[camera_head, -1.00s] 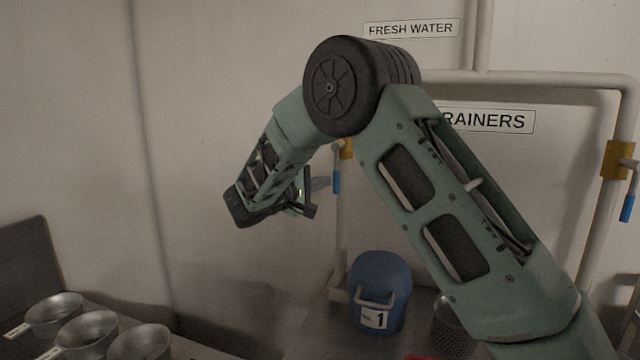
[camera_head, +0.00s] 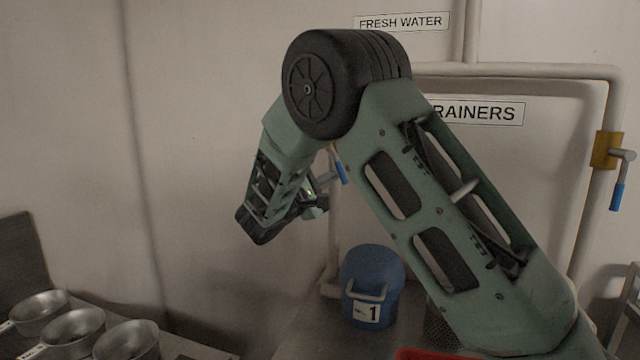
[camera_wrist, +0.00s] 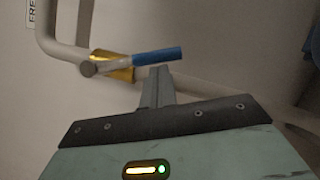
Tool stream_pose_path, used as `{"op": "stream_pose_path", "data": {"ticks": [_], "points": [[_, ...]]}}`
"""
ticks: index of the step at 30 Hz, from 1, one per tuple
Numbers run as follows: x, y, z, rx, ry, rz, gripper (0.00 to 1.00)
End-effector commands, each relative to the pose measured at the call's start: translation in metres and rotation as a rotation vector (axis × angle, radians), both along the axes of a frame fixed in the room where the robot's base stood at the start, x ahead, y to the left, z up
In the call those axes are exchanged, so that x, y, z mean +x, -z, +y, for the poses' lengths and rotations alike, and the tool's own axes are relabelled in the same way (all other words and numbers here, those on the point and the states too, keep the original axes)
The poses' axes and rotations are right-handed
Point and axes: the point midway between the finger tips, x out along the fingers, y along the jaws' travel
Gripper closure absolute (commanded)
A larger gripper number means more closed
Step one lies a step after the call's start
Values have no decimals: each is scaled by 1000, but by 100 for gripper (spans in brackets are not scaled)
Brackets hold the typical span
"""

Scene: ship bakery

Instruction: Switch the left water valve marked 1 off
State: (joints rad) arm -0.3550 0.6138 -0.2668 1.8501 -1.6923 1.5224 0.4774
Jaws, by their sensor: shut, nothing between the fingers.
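The left water valve is a brass-yellow body (camera_wrist: 112,66) on a pale pipe, with a lever ending in a blue grip (camera_wrist: 158,57). The blue grip also shows in the head view (camera_head: 341,173), slightly tilted from the vertical pipe. My gripper (camera_wrist: 161,70) is shut and empty, its fingertips right beside the blue grip in the wrist view; they look in contact with it. In the head view my gripper (camera_head: 322,205) is just below and left of the grip. My arm hides most of the valve body there. A blue bucket (camera_head: 372,265) labelled 1 stands below this pipe.
A second valve (camera_head: 606,150) with a blue-ended lever hanging down is on the right pipe. Pipes run along the wall behind my arm. Several metal pans (camera_head: 75,328) sit at lower left. A red edge (camera_head: 425,354) shows at the bottom.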

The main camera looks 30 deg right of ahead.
Motion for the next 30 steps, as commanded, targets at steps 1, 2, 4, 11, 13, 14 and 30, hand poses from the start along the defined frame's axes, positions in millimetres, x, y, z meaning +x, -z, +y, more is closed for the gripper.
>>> {"op": "stream_pose_path", "data": {"ticks": [1,2,4,11,13,14,30], "points": [[-4,0,-2,-30,0,37,100],[-6,-1,-4,-48,1,60,100],[-11,-2,-8,-89,0,112,100],[-26,-12,-20,-223,0,286,100],[-30,-15,-23,-264,0,340,100],[-32,-17,-24,-281,0,361,100],[-55,-50,-43,-578,0,740,100]]}}
